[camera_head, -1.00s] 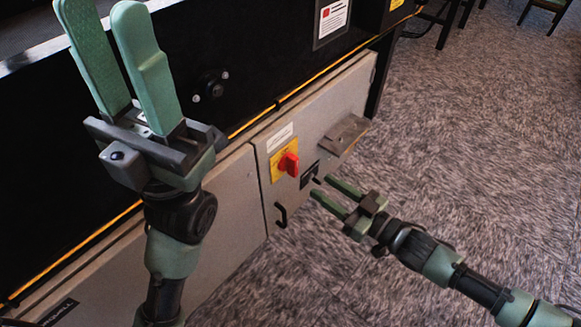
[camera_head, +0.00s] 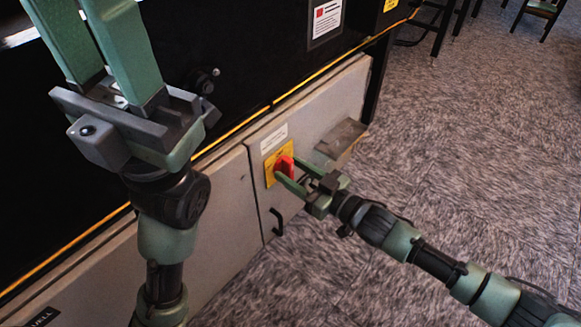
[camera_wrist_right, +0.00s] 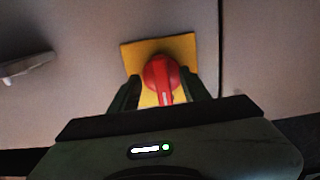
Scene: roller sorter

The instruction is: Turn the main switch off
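The main switch is a red rotary knob (camera_head: 284,166) on a yellow plate (camera_head: 269,178), mounted on the grey cabinet door. In the right wrist view the knob (camera_wrist_right: 160,72) sits on the yellow plate (camera_wrist_right: 131,57), and its grip bar with a white mark points down in the picture. My right gripper (camera_head: 298,173) is at the knob, with one finger on each side of it. In the right wrist view the right gripper (camera_wrist_right: 163,92) is open, with gaps between fingers and knob. My left gripper (camera_head: 88,40) is open and empty, raised at the left; its fingertips are cut off.
A black door handle (camera_head: 278,222) sits below the switch, and a grey box (camera_head: 341,138) juts from the cabinet (camera_head: 226,190) to its right. A black machine panel (camera_head: 250,70) rises above. The carpeted floor (camera_head: 470,180) at the right is open.

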